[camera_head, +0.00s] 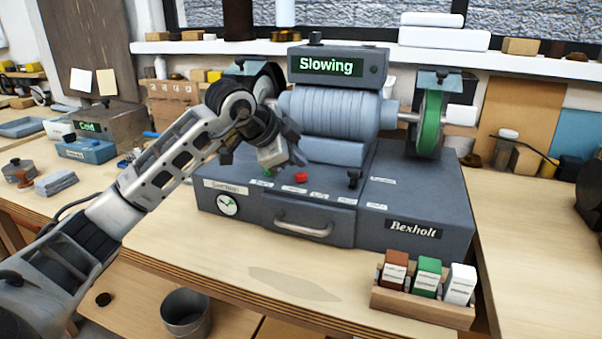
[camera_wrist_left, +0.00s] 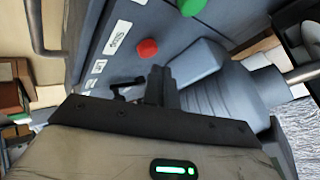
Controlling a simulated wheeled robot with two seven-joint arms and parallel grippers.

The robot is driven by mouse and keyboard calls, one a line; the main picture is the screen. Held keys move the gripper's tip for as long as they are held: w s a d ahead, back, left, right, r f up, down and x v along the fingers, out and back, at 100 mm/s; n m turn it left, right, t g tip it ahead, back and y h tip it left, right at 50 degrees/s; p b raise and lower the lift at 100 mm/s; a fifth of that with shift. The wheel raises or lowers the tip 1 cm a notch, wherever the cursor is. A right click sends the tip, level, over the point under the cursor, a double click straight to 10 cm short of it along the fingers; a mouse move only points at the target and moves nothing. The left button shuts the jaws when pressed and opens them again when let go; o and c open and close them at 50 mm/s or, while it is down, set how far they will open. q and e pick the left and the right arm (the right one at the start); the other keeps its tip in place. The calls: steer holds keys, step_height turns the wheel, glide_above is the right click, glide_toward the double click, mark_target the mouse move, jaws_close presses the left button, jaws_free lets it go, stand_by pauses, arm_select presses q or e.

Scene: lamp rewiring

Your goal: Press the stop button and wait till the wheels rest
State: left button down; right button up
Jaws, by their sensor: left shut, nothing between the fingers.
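The grey bench grinder (camera_head: 415,190) stands on the table, and its display (camera_head: 326,66) reads "Slowing". The red button (camera_head: 301,176) is on its sloped front panel; it also shows in the left wrist view (camera_wrist_left: 147,48) beside a white label. A green button (camera_head: 268,172) is to its left, and it shows at the top of the wrist view (camera_wrist_left: 191,6). The green wheel (camera_head: 430,123) is on the right of the motor; the left wheel is partly behind my arm. My left gripper (camera_head: 297,154) is shut and empty, just above the red button and apart from it. My right gripper is out of view.
A wooden rack (camera_head: 420,304) with brown, green and white blocks stands at the front right. A black lever (camera_head: 354,179) is right of the red button. A drawer handle (camera_head: 303,226) juts from the grinder's front.

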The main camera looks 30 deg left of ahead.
mark_target(296, 182)
arm_select(q)
steer(key=shift+r+p, duration=1.8)
steer(key=shift+r, duration=0.7)
steer(key=shift+f, duration=0.15)
